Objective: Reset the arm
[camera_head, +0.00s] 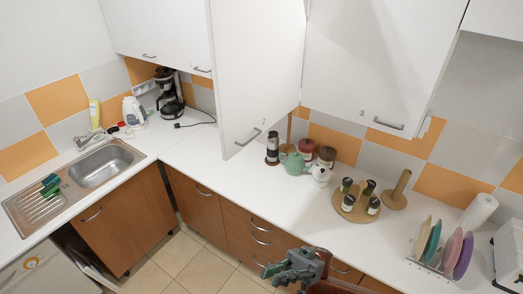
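My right gripper (272,274) is at the bottom centre of the head view, in front of the drawers and below the counter's front edge. Its fingers point to the left and nothing shows in its grasp. It is too small and foreshortened to tell whether its fingers are open or shut. My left gripper is not in view.
White upper cabinet doors (255,70) hang over the corner. The white counter (215,165) holds a teapot (294,163), a round spice tray (347,213) and a plate rack (432,266). A sink (100,164) is at the left. The tiled floor (180,262) is clear.

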